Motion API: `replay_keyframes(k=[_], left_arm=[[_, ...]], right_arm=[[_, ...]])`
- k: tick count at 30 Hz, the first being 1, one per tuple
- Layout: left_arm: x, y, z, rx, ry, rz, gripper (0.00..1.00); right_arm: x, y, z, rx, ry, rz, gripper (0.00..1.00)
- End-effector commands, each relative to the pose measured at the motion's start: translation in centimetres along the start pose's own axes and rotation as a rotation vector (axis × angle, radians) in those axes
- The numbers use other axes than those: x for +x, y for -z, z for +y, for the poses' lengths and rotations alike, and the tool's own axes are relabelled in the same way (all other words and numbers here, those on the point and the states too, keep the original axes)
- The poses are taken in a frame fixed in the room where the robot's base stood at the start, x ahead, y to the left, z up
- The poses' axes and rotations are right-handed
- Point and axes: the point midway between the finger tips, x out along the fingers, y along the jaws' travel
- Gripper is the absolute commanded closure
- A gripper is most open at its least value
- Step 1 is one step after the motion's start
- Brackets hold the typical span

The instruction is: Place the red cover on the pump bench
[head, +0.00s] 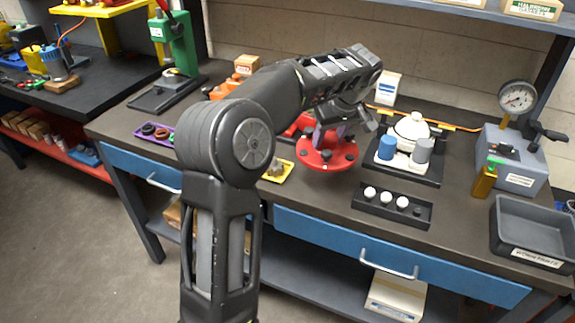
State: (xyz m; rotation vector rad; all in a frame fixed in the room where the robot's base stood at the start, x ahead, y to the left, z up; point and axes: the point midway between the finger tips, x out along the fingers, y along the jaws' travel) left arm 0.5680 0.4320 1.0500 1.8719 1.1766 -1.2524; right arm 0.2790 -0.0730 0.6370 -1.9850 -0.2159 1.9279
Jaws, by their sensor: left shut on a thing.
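A round red cover (316,160) with dark spots around its rim shows in the head view near the middle of the bench. My left gripper (328,130) is above it and shut on its raised middle part, which is mostly hidden by the gripper. The cover is level or nearly so; I cannot clearly tell its height over the surface. The pump bench (462,218) has a dark top and blue drawer fronts. My right gripper is not in view.
A white domed unit with blue and grey cylinders (422,146) stands right of the cover. A dark tray with white round pieces (361,206), an empty grey bin (535,230) and a gauge (517,98) are farther right. A yellow tray (284,171) and purple tray (149,133) lie left.

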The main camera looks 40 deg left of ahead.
Motion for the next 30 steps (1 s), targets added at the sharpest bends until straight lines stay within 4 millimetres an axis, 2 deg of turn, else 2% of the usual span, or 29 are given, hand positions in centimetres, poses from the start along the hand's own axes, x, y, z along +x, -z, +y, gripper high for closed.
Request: replay_keyframes(k=[4, 12, 15, 26, 30], left_arm=[[0.8, -0.3, 0.0, 0.0, -0.002, 0.002, 1.0], [4.5, -1.9, 0.0, 0.001, -0.002, 0.001, 1.0], [5.3, -2.1, 0.1, -0.001, -0.003, 0.003, 1.0], [5.6, -2.2, 0.1, 0.0, -0.003, 0.004, 1.0], [6.8, -2.8, 0.1, 0.001, -0.002, 0.001, 1.0]], right_arm=[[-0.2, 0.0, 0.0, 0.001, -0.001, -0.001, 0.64], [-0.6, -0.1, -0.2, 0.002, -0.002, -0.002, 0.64], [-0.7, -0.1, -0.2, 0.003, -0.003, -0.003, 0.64], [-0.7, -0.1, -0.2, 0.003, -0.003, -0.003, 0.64], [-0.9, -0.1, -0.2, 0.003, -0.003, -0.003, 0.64]])
